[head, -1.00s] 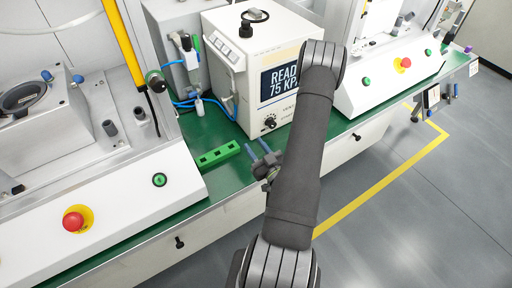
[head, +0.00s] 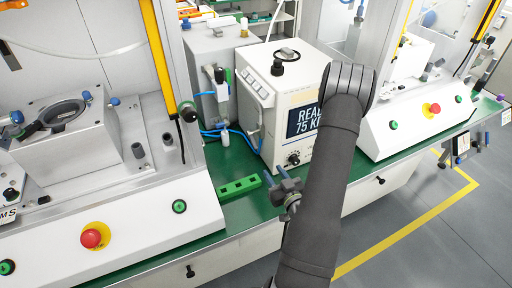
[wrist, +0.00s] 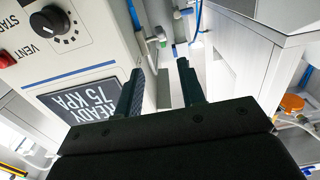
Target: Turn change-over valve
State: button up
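The white pressure unit (head: 285,100) stands on the green bench, its display reading "READY 75 KPA". A black knob (head: 293,158) sits low on its front; in the wrist view the knob (wrist: 50,20) is at top left beside the word VENT, its white pointer visible. A valve-like fitting (head: 221,82) with green and white parts and blue tubing stands left of the unit. I cannot tell which of these is the change-over valve. My gripper (head: 275,176) is in front of the unit, left of the knob and apart from it. In the wrist view its fingers (wrist: 161,82) are apart and empty.
A green slotted block (head: 239,187) lies on the green bench (head: 222,156) left of my gripper. White sloped consoles with red buttons (head: 91,238) (head: 435,108) stand on both sides. A grey box (head: 205,55) is behind the fitting.

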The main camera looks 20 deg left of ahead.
aim_at(256, 147)
jog(key=x, duration=1.5)
grip_shut()
